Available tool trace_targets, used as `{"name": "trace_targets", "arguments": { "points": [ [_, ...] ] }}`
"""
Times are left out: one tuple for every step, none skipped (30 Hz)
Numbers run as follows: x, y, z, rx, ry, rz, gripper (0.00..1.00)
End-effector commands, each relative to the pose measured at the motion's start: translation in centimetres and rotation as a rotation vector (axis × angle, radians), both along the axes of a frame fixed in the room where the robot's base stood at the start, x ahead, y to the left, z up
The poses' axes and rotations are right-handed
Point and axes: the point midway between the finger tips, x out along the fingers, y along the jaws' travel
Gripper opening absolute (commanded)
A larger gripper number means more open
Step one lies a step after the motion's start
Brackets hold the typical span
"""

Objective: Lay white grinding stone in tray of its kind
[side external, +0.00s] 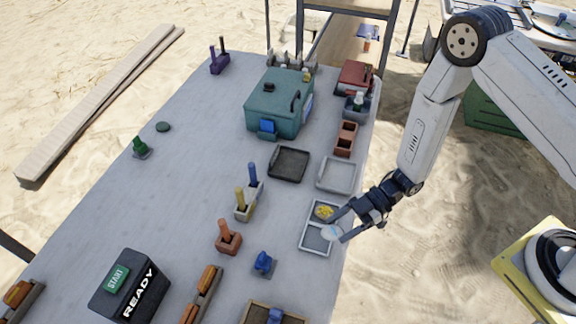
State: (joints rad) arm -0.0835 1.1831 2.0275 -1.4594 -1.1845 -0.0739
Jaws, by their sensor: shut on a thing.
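My gripper (342,225) is at the right edge of the table, shut on a pale, whitish stone (331,232). The stone is at the fingertips, over the lower part of a light grey divided tray (304,246). I cannot tell whether the stone touches the tray. Small yellow pieces (324,211) lie in that tray's upper compartment. A light grey tray (322,187) and a dark tray (271,173) lie farther back, and both look empty. Kind markings on the trays are not readable.
A teal box (272,108) stands behind the trays, with reddish blocks (346,139) to its right. Upright holders with yellow and blue pegs (248,204) stand left of the divided tray. A blue piece (263,264) and a black READY box (131,287) are nearer. The table's left middle is mostly clear.

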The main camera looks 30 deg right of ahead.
Motion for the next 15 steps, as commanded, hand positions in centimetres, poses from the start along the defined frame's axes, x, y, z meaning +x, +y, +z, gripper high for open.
{"name": "trace_targets", "arguments": {
  "points": [
    [0.4,0.2,-0.7,0.0,0.0,0.001,0.0],
    [0.6,0.3,-1.0,0.0,0.0,0.001,0.0],
    [1.0,0.5,-1.4,0.0,0.0,0.001,0.0],
    [1.2,0.6,-1.7,0.0,0.0,0.001,0.0],
    [1.4,0.7,-1.9,0.0,-0.001,0.001,0.0],
    [1.6,0.8,-2.3,0.0,-0.001,0.001,0.0],
    [1.8,0.9,-2.5,0.0,-0.001,0.001,0.0],
    [2.0,1.0,-2.7,0.0,0.0,0.001,0.0],
    [2.2,1.0,-2.9,0.0,-0.001,0.001,0.0],
    [2.3,1.1,-3.1,0.0,0.0,0.001,0.0],
    [2.3,1.1,-3.2,0.0,0.0,0.001,0.0],
    [2.4,1.1,-3.3,0.0,0.0,0.001,0.0],
    [2.5,1.1,-3.3,0.0,0.0,0.001,0.0],
    [2.5,1.2,-3.3,0.0,0.0,0.0,0.0],
    [2.5,1.2,-3.4,0.0,-0.001,0.0,0.0]
  ]
}}
